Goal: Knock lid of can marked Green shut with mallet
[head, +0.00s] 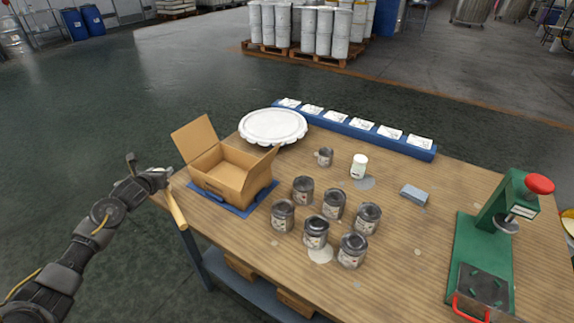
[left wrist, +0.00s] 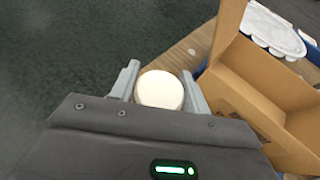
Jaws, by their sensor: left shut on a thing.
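My left gripper (head: 168,180) is shut on the mallet, off the table's left edge beside the cardboard box. The mallet's tan wooden handle (head: 178,211) slants downward from the jaws in the head view. In the left wrist view a pale round end of the held thing (left wrist: 160,90) sits between the two fingers. Several dark cans with pale labels stand grouped mid-table, among them a back one (head: 303,189), a front one (head: 316,232) and a front right one (head: 352,251). The label words are too small to read, so I cannot tell which is Green. My right gripper is out of view.
An open cardboard box (head: 224,176) on a blue mat stands between my left gripper and the cans. A white scalloped disc (head: 273,127), metal cup (head: 325,157), white bottle (head: 359,166) and grey block (head: 414,195) lie behind. A green press (head: 484,235) stands at right.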

